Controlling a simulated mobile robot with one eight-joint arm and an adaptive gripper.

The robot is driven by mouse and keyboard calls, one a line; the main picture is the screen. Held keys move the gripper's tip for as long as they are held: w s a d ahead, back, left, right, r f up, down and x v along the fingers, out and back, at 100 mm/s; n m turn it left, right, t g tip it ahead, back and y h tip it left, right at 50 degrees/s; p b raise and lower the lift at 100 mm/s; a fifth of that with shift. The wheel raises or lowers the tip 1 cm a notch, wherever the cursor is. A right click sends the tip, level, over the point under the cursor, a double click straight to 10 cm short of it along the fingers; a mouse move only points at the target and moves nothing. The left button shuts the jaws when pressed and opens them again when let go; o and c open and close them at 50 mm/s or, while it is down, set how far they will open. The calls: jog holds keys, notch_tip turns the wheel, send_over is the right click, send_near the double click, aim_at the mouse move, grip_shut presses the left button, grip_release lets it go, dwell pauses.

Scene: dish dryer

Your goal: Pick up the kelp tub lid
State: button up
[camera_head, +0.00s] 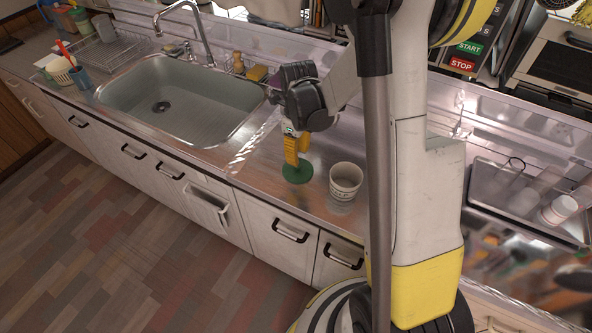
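A flat green disc, likely the kelp tub lid (298,172), appears to lie on the metal counter right of the sink. My gripper (294,161) points down from above, its yellow fingers at the disc's upper part and partly covering it. The fingers look close together from this angle. I cannot tell whether they touch or grip the disc. A white tub with dark markings (345,181) stands upright just right of the disc, apart from it.
The sink (190,105) with its tall faucet (205,35) lies to the left. A dish rack (105,50) and several cups stand further left. A tray (505,190) with glasses is at the right. My arm hides part of the counter. The counter in front of the disc is clear.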

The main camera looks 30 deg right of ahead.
aim_at(298, 166)
notch_tip(298, 166, down, 6)
jog(key=b, duration=0.3)
jog(key=shift+w+d+f, duration=0.1)
jog(key=shift+w, duration=0.05)
grip_shut()
